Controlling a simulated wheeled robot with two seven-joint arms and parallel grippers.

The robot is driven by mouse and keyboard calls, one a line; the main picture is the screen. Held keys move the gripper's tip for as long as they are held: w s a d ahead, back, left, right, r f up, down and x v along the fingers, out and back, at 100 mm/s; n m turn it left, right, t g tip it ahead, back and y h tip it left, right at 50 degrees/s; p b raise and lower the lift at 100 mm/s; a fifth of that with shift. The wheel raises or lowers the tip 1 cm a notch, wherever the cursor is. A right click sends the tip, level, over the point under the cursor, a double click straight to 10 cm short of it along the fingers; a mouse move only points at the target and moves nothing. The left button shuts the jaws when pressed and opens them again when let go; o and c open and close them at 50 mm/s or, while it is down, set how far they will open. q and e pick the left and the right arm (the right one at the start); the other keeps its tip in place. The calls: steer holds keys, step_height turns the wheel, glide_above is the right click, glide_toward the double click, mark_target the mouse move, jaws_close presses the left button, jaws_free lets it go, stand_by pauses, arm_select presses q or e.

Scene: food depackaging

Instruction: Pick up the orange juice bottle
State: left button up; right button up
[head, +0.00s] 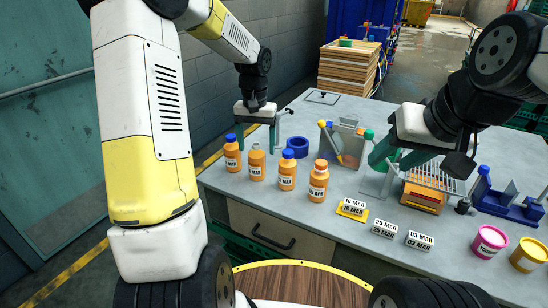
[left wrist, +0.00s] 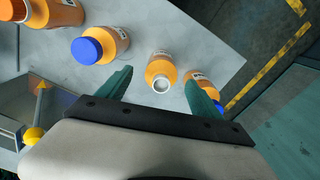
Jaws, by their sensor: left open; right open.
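Several orange juice bottles stand upright in a row near the table's left edge. In the head view they are a blue-capped one (head: 232,155), one with a pale top (head: 256,165), another blue-capped one (head: 287,173) and one with an orange top (head: 318,184). My left gripper (head: 258,133) is open and empty, just behind and above the row. In the left wrist view the pale-topped bottle (left wrist: 161,69) shows between its fingers, and one finger partly hides a blue-capped bottle (left wrist: 200,78). My right gripper (head: 391,164) is open over the table's middle right.
A blue tape ring (head: 297,145) lies behind the bottles.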

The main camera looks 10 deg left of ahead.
mark_target(257, 164)
arm_select(q)
step_height(257, 164, down, 8)
steer(key=shift+a, duration=0.1)
stand_by(0.4)
steer(key=shift+c, duration=0.2)
jaws_close()
steer(key=shift+r, duration=0.15)
